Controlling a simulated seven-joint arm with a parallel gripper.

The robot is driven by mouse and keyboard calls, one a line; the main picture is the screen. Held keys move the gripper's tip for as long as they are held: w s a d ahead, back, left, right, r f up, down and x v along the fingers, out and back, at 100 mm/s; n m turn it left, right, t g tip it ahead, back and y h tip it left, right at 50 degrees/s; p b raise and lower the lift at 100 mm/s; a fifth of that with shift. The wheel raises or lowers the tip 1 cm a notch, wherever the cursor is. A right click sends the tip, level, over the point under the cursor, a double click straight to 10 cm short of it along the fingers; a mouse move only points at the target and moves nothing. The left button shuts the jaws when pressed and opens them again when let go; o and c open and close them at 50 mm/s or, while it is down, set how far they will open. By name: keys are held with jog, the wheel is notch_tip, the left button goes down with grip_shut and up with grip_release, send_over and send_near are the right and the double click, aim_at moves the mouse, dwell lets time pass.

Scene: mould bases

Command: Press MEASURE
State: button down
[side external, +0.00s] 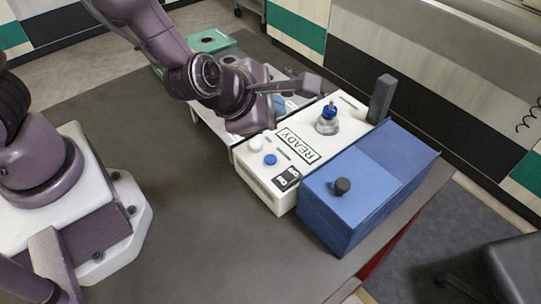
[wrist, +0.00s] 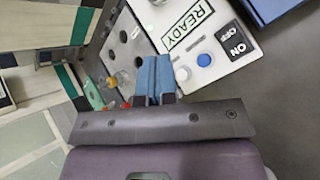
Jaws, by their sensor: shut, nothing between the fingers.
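The white instrument box (side external: 318,133) stands on the table with a READY display (side external: 295,143) and an ON/OFF switch label (side external: 286,178) on its top. A white button (side external: 255,145) and a blue button (side external: 270,159) sit side by side near its front end. No MEASURE lettering is readable. In the wrist view, my gripper (wrist: 153,62) is shut and empty, its blue-grey fingers together. The fingers appear left of the white button (wrist: 182,73) and the blue button (wrist: 204,60); contact with either is not visible.
A blue box with a dark knob (side external: 343,186) stands right of the instrument. A clear piece with a blue top (side external: 328,118) sits on the instrument, and a grey post (side external: 381,98) rises behind. A tray with holes (wrist: 125,38) lies beside it. The front table is clear.

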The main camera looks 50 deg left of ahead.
aim_at(272, 161)
jog(key=shift+f, duration=4.4)
jog(key=shift+f, duration=0.4)
jog(key=shift+f, duration=0.35)
jog(key=shift+r, duration=0.8)
jog(key=shift+r, duration=0.1)
jog(key=shift+r, duration=2.4)
